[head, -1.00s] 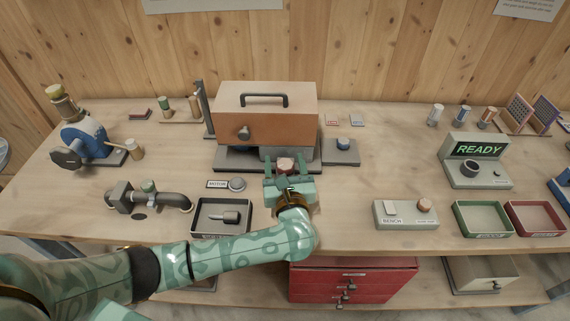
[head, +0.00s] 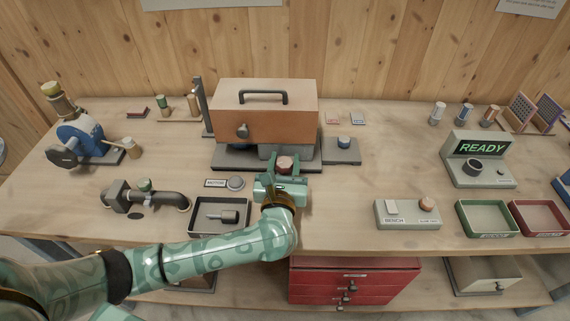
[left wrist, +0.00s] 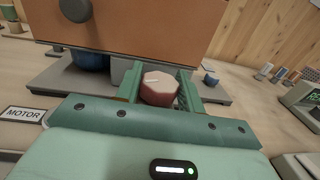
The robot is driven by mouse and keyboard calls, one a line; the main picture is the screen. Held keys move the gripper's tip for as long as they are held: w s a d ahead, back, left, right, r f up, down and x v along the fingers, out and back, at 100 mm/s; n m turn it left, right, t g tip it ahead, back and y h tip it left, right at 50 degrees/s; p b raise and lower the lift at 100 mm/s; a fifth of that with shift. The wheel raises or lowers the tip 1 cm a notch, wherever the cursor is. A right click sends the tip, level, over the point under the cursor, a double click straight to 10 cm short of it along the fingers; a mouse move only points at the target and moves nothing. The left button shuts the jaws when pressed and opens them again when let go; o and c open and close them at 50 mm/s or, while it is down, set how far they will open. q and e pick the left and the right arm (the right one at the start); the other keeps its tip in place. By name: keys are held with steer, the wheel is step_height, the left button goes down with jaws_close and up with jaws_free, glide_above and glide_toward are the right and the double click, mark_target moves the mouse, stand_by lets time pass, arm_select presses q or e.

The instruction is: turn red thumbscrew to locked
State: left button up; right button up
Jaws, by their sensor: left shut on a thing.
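The red thumbscrew (head: 285,164) sticks out at the front of the grey base below the brown housing (head: 266,110). In the left wrist view the thumbscrew (left wrist: 159,88) is a faceted reddish knob with a pale mark on its face. My left gripper (head: 284,169) has its green fingers on either side of the knob and is shut on it. In the left wrist view the fingers (left wrist: 160,90) flank the knob. No locked marking can be made out. My right gripper is not in view.
A MOTOR label and round grey button (head: 236,183) lie left of my gripper. A black tray with a tool (head: 220,231) stands in front of them. A BENCH switch box (head: 406,213) is to the right. The table between is clear.

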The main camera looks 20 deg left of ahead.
arm_select(q)
steer(key=m+h, duration=0.1)
steer(key=h, duration=0.1)
steer(key=m+h+b, duration=0.2)
steer(key=h, duration=0.1)
steer(key=shift+f+m+h, duration=0.25)
steer(key=shift+m+h, duration=0.05)
steer(key=shift+m, duration=0.1)
steer(key=m+h+b, duration=0.1)
steer(key=h, duration=0.1)
steer(key=m+h+b, duration=0.1)
steer(key=h, duration=0.1)
steer(key=shift+f+m+g, duration=0.1)
steer(key=shift+m+g, duration=0.2)
steer(key=m+g+h+b, duration=0.2)
steer(key=m+h+b, duration=0.1)
steer(key=h+b, duration=0.1)
steer(key=m+g+h+b, duration=0.3)
steer(key=h+b, duration=0.1)
steer(key=shift+f+b, duration=0.1)
steer(key=shift+b, duration=0.25)
steer(key=shift+r+m+g+h+b, duration=0.35)
steer(key=shift+m+g+h+b, duration=0.15)
steer(key=shift+g+b, duration=0.3)
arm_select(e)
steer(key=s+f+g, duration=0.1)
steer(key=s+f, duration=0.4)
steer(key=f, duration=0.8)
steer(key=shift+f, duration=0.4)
